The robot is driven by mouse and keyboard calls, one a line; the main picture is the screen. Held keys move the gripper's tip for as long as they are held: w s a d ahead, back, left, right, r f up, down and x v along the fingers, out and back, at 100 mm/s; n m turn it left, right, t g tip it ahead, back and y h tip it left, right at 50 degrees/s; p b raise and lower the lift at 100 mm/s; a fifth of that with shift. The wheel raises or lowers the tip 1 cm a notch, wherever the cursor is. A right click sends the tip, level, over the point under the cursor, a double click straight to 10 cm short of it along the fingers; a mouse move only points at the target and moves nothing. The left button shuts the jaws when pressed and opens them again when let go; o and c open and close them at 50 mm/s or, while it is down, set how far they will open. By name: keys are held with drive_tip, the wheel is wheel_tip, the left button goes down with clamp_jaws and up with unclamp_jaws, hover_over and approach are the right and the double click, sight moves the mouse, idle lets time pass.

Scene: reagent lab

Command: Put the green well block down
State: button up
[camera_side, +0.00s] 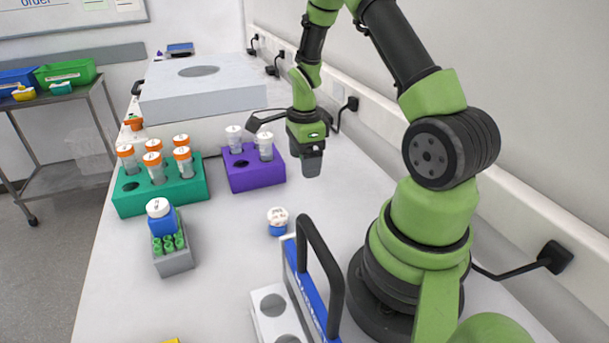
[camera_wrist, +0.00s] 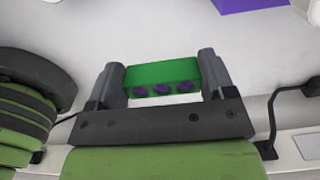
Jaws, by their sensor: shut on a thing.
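The green well block (camera_wrist: 161,73) is between the two grey fingers of my gripper (camera_wrist: 161,82) in the wrist view. Several dark purple round spots (camera_wrist: 162,89) lie in a row along its near side, above a white strip. The fingers are shut on its two ends. In the side view my gripper (camera_side: 311,160) points down, just right of the purple rack. There the near finger hides the block, and I cannot tell whether it touches the bench.
The purple rack (camera_side: 253,177) holds white-capped tubes. A teal rack (camera_side: 185,192) with orange-capped tubes, a grey block (camera_side: 175,262) with green-capped tubes and a blue bottle, a small white-and-blue jar (camera_side: 278,222) and a handled carrier (camera_side: 309,290) stand nearby. Bench (camera_side: 345,195) right of the gripper is clear.

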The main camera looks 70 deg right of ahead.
wheel_tip(320, 180, up, 2)
drive_tip(key=n, duration=1.8)
hover_over(239, 291)
wheel_tip(239, 291, down, 4)
drive_tip(key=shift+f, duration=2.7)
drive_tip(key=shift+f, duration=0.15)
